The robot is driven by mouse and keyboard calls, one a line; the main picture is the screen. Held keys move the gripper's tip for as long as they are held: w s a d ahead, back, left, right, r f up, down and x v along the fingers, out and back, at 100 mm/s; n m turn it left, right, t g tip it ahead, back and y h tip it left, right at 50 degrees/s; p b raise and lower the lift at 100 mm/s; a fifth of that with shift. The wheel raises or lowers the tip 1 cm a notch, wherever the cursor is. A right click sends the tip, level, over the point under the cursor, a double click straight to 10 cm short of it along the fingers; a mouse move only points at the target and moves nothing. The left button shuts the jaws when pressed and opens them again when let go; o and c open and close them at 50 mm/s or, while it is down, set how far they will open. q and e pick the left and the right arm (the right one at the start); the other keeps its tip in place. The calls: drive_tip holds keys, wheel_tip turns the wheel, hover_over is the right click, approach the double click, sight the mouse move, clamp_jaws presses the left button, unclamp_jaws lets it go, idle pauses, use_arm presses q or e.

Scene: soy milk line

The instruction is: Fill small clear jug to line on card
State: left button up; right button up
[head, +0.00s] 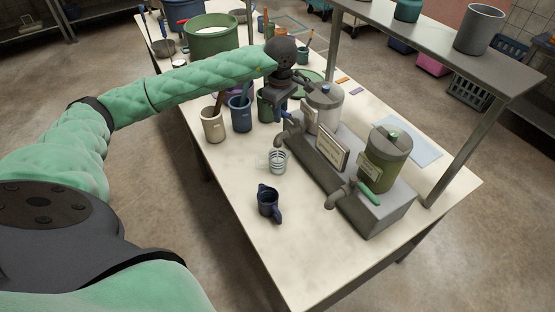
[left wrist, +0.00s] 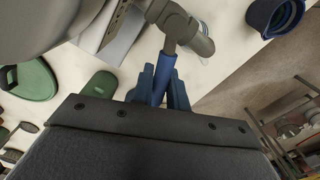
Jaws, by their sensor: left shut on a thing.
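The small clear jug (head: 277,161) stands upright on the table, just in front of the far dispenser's tap (head: 284,138). I cannot make out its fill level. A framed card (head: 332,148) stands on the grey dispenser base, its writing too small to read. My left gripper (head: 278,105) is above that tap. In the left wrist view its blue fingers are shut on a blue tap handle (left wrist: 167,68), joined to the grey tap (left wrist: 172,24). My right gripper is out of view.
The near dispenser (head: 388,160) has a green-handled tap (head: 367,193). A beige pot (head: 213,126) and a blue pot (head: 240,114) stand left of the taps. The near table corner is clear.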

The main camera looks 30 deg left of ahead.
use_arm(q)
drive_tip(key=shift+w+d+m, duration=0.1)
drive_tip(key=shift+w+m, duration=0.1)
drive_tip(key=shift+m, duration=0.2)
